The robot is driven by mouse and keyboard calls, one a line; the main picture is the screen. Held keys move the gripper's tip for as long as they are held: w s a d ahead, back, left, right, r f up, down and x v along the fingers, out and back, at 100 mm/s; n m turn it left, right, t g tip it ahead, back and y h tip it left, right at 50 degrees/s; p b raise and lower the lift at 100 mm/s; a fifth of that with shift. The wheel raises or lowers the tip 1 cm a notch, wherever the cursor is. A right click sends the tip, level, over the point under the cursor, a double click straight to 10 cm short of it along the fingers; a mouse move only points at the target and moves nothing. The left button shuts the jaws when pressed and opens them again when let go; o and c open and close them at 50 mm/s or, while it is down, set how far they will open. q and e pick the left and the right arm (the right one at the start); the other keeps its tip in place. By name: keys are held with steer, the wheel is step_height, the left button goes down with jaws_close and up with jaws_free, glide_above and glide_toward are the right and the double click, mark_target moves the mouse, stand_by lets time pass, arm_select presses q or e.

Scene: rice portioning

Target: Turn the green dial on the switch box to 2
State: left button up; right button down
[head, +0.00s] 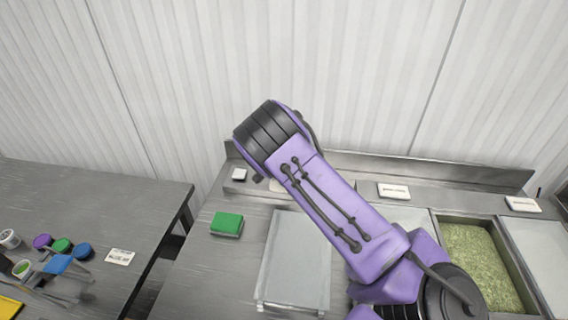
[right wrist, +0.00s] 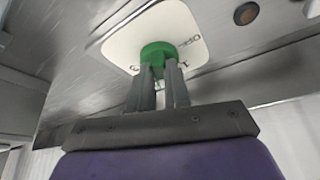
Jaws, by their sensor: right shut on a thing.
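The green dial (right wrist: 158,54) shows in the right wrist view, on a white plate of the switch box (right wrist: 120,48). Small dark marks are printed on the plate around the dial, too blurred to read surely. My right gripper (right wrist: 161,72) has its two grey fingers closed on opposite sides of the dial. Which mark the dial points to I cannot tell. In the head view my purple right arm reaches to the back of the counter, and its gripper and the dial are hidden behind it. My left gripper is not in view.
A green block (head: 227,223) lies on the counter (head: 205,260), left of a grey lid (head: 296,262). A bin of green grains (head: 478,262) is at right. White labels (head: 394,191) stand at the back. The left table (head: 95,200) holds several coloured items, beyond a gap.

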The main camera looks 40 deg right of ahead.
steer(key=shift+m, duration=0.6)
steer(key=shift+d+g, duration=0.1)
steer(key=shift+g, duration=0.2)
steer(key=c, duration=1.1)
jaws_free()
steer(key=shift+r, duration=0.15)
steer(key=b+v, duration=0.3)
steer(key=v, duration=0.7)
steer(key=shift+b, duration=0.3)
